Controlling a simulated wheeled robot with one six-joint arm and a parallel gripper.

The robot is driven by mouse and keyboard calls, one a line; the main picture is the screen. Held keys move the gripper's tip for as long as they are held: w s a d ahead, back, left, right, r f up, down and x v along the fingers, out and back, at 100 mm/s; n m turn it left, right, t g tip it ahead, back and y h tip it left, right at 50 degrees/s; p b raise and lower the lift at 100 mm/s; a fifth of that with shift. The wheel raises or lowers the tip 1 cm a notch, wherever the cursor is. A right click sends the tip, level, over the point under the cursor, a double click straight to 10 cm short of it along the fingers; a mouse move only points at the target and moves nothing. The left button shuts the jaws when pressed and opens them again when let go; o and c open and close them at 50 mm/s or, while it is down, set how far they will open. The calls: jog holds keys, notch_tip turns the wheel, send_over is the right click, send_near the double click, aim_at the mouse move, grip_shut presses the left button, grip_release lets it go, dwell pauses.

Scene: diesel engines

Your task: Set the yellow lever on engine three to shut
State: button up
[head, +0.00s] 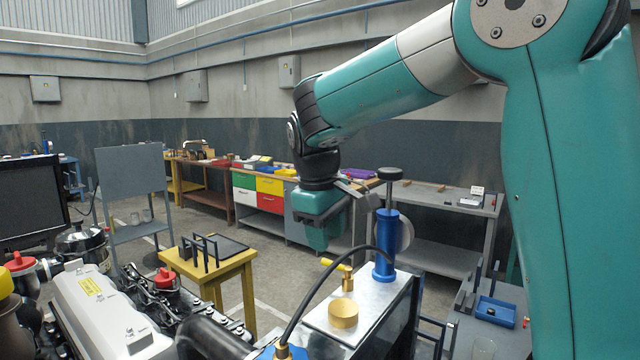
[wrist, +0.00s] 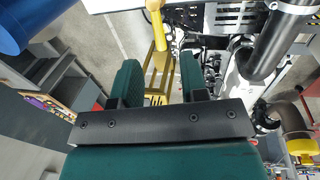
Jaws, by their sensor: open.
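The yellow lever (head: 334,265) sits on a short brass valve stem above a metal-topped unit in the head view. Its handle points left and slightly towards the back. It also shows in the wrist view (wrist: 156,28), at the top, in line with the gap between my fingers. My gripper (head: 318,242) hangs pointing down, above and behind the lever in the head view, apart from it. In the wrist view its two teal fingers (wrist: 160,62) are spread with nothing held between them. No engine number is readable.
A blue cylinder (head: 385,245) with a black top stands right of the lever. A black hose (head: 312,300) arches in front. A brass cap (head: 343,314) is close by. The grey engine cover (head: 105,310) lies left, and a yellow table (head: 215,268) stands behind.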

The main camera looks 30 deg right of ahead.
notch_tip(320, 180, up, 12)
jog(key=a+p, duration=0.2)
jog(key=p, duration=0.2)
jog(key=shift+s+a+r, duration=0.15)
jog(key=shift+s, duration=0.3)
